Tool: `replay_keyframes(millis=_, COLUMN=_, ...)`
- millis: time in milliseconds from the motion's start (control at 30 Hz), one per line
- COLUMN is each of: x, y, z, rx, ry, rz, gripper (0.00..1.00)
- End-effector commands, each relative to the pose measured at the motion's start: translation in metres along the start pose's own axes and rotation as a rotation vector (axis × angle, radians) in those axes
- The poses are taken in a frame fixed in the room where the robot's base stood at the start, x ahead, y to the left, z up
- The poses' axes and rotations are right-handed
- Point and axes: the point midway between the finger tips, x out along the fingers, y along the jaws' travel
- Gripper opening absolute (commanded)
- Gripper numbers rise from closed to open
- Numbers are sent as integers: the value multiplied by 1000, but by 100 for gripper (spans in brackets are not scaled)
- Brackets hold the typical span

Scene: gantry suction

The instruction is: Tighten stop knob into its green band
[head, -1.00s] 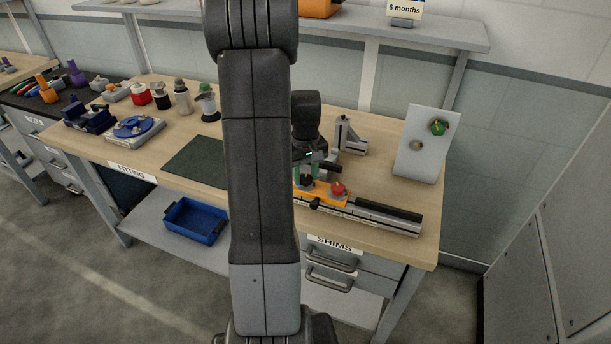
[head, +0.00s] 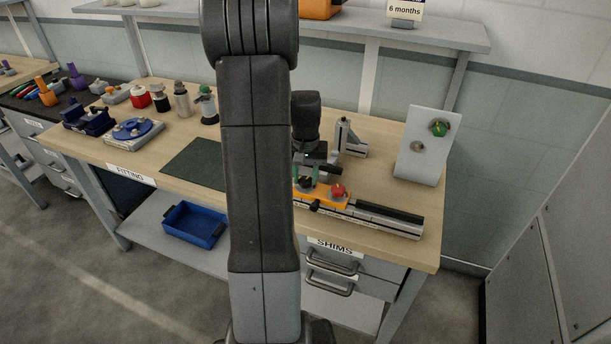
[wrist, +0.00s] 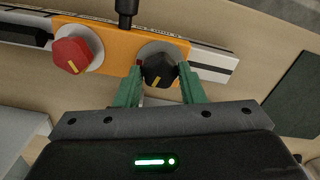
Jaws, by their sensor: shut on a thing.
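A black knob (wrist: 158,70) with a yellow pointer line sits on a grey disc on an orange carriage (wrist: 112,48). The pointer is towards the bottom of the wrist view. My gripper (wrist: 159,80) has green fingers on both sides of the black knob and is shut on it. A red knob (wrist: 72,55) with a yellow line sits on the same carriage to the left. In the head view my gripper (head: 306,182) is at the carriage (head: 330,199), left of the red knob (head: 338,191). I cannot make out a green band around the black knob; the fingers cover its sides.
The carriage rides on a grey rail (head: 388,218) along the bench's front edge. A small black lever (wrist: 126,10) sticks out of the carriage. A grey bracket (head: 349,138) and a tilted panel with a green knob (head: 439,128) stand behind. A dark green mat (head: 196,163) lies left.

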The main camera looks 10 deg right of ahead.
Motion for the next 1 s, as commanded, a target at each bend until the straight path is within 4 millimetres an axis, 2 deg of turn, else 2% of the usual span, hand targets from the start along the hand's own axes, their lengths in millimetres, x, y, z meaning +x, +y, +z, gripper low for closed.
replay_keyframes(millis=267, x=-1, y=0, z=-1, rx=-1, ry=3, rz=0, gripper=13)
replay_keyframes(millis=300, x=-1, y=0, z=-1, rx=-1, ry=3, rz=0, gripper=43)
replay_keyframes(millis=367, x=-1, y=0, z=-1, rx=-1, ry=2, rz=0, gripper=55)
replay_keyframes(millis=400, x=-1, y=0, z=-1, rx=-1, ry=2, rz=0, gripper=57)
replay_keyframes(millis=667, x=-1, y=0, z=0, rx=-1, ry=1, rz=0, gripper=57)
replay_keyframes(millis=767, x=-7, y=0, z=-1, rx=-1, ry=3, rz=0, gripper=57)
replay_keyframes(millis=867, x=-21, y=0, z=-1, rx=-1, ry=6, rz=-1, gripper=57)
replay_keyframes(millis=1000, x=-51, y=0, z=-2, rx=-1, ry=8, rz=-1, gripper=57)
